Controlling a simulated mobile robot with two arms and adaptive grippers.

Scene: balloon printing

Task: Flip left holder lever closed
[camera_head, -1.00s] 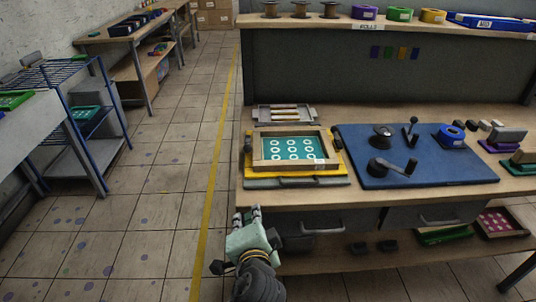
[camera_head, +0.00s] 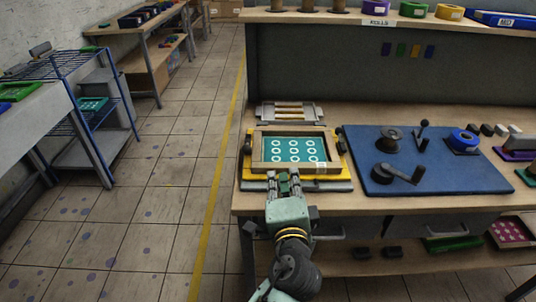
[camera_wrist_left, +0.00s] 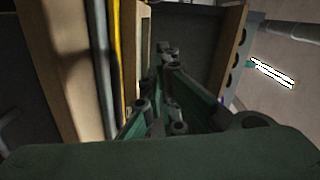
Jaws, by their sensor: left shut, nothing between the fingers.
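The holder is a yellow base (camera_head: 258,176) on the bench. It carries a wooden frame (camera_head: 256,167) around a green screen with white rings. A dark lever-like part (camera_head: 247,143) stands at the holder's left side and another (camera_head: 342,147) at its right; I cannot tell their exact positions. My left gripper (camera_head: 285,180) is shut and empty at the front edge of the holder, below the screen's middle and right of the left lever. Its fingers (camera_wrist_left: 165,85) show close together in the left wrist view. Contact with the holder cannot be told. My right gripper is out of view.
A blue mat (camera_head: 440,178) with a crank and a blue tape roll lies right of the holder. A grey tray with rollers (camera_head: 288,113) lies behind it. A shelf (camera_head: 345,20) with spools and tapes runs along the back. The floor (camera_head: 165,205) at left is clear.

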